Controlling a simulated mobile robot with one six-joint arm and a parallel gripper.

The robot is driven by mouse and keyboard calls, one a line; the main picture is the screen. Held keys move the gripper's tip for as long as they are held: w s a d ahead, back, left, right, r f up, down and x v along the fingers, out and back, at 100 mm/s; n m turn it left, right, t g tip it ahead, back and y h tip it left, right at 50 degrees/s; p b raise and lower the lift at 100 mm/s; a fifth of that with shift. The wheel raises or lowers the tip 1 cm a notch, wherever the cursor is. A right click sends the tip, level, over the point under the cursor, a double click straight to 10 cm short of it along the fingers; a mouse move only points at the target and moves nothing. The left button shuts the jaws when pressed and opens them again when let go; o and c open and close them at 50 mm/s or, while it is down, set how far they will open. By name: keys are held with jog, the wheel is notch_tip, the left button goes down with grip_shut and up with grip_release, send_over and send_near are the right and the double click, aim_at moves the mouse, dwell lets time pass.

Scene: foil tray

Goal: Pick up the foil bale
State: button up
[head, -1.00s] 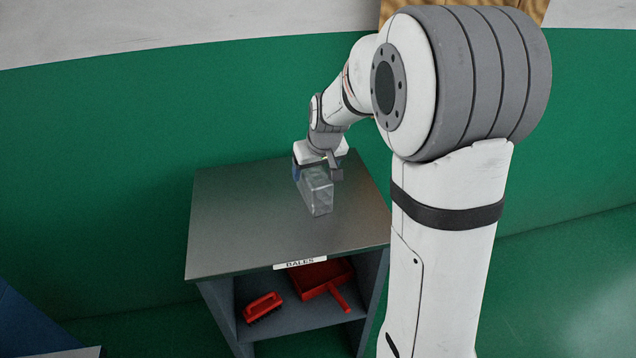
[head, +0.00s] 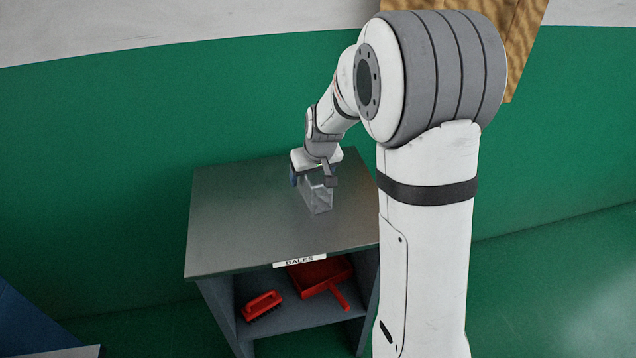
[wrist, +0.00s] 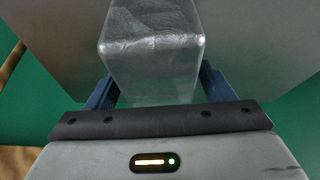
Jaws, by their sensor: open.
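The foil bale (head: 319,197) is a silvery, crinkled block on the metal top of the stand, under my gripper. In the wrist view the bale (wrist: 152,50) fills the upper middle, its near end between the two blue fingers. My gripper (head: 314,183) is open and points down at the bale; in the wrist view my gripper (wrist: 158,88) has one finger on each side of it. A narrow gap seems to show beside the fingers; contact cannot be told. In the head view my gripper hides the bale's far part.
The stand's grey metal top (head: 235,215) is otherwise clear and carries a "BALES" label (head: 299,261) on its front edge. A red brush (head: 262,305) and a red dustpan (head: 322,277) lie on the shelf below. A green wall (head: 100,150) stands behind.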

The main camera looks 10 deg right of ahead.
jog(key=shift+f, duration=0.1)
dwell(0.3)
jog(key=c, duration=1.2)
